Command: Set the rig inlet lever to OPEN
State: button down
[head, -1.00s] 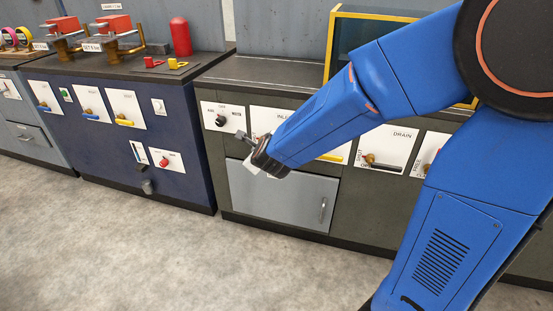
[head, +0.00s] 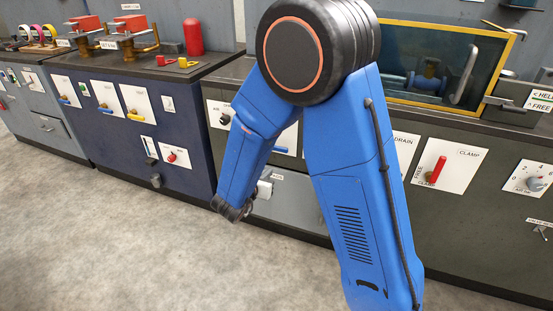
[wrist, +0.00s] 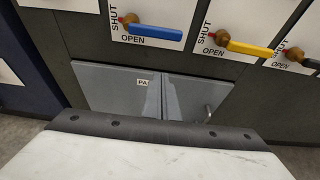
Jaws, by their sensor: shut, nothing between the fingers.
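In the wrist view a plate carries a blue lever (wrist: 155,32) on a brass pivot. The lever lies level, pointing right, just above the word OPEN; SHUT runs upright at the left. Its name is cut off, but it is the leftmost lever, where INLET showed earlier. In the head view its plate (head: 287,140) is mostly hidden by my arm. My gripper (head: 265,184) is small and partly hidden there, shut and empty, low in front of the grey cabinet and apart from the levers. A pale body with a dark screwed edge fills the bottom of the wrist view.
A yellow lever (wrist: 250,49) and a dark lever (wrist: 297,55) stand to the right. Grey doors (wrist: 120,88) with a handle are below. The head view shows a red CLAMP lever (head: 436,170), a knob (head: 225,119) and a glazed box (head: 440,70). Floor in front is clear.

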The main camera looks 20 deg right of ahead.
dwell(0.3)
jog(key=w+d, duration=0.5)
jog(key=w, duration=0.2)
jog(key=shift+w+d+r, duration=0.3)
jog(key=shift+r, duration=0.05)
dwell(0.4)
